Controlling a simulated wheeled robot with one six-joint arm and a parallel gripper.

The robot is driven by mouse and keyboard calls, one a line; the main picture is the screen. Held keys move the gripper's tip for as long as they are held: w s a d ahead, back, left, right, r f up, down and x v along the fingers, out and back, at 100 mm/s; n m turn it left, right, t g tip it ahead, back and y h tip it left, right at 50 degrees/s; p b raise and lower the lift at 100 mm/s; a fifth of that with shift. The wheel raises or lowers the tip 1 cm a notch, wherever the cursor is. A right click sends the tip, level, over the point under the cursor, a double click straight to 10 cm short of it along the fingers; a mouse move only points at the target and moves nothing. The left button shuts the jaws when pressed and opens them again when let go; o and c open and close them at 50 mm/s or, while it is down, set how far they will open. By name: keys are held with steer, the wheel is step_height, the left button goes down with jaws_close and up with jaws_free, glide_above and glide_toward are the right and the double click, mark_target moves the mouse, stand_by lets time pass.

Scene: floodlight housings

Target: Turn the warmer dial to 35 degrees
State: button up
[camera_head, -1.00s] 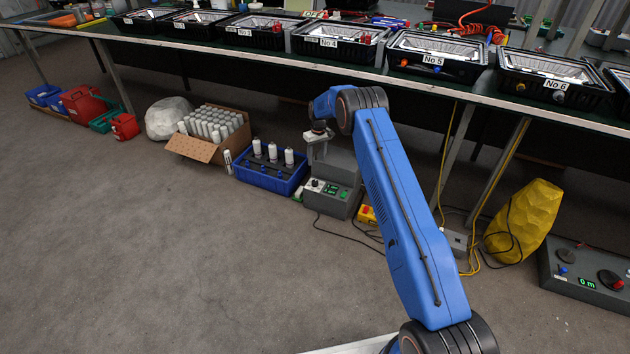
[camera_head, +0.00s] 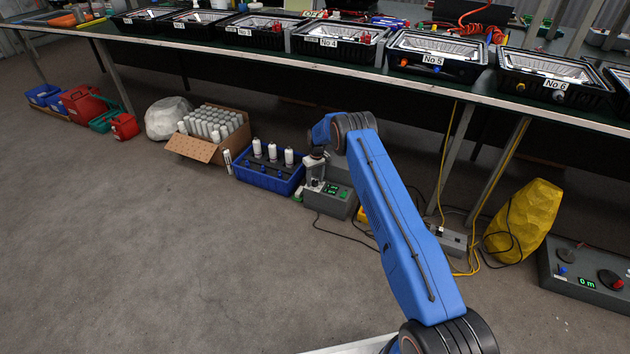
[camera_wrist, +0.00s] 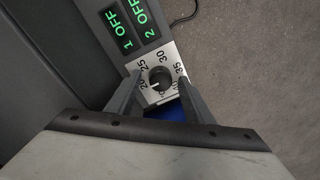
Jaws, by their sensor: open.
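The warmer (camera_head: 340,207) is a grey box on the floor under the bench, with green displays. In the wrist view its displays (camera_wrist: 130,27) read "1 OFF" and "2 OFF". The warmer dial (camera_wrist: 160,79) is a dark round knob on a pale scale plate marked 20, 25, 30 and 35; another mark is partly hidden. A light pointer mark on the knob faces left, near the 20. My gripper (camera_wrist: 160,82) is open, with one finger on each side of the knob; contact is unclear. In the head view my gripper (camera_head: 313,183) is over the warmer's left end and hides the dial.
A blue crate (camera_head: 262,181) with white canisters stands just left of the warmer, and a cardboard box (camera_head: 193,148) of canisters is beyond it. A yellow bag (camera_head: 524,222) and a grey control box (camera_head: 585,285) stand to the right. Cables lie behind. The front floor is clear.

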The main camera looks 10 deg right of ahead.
steer(key=shift+c, duration=0.3)
steer(key=c, duration=1)
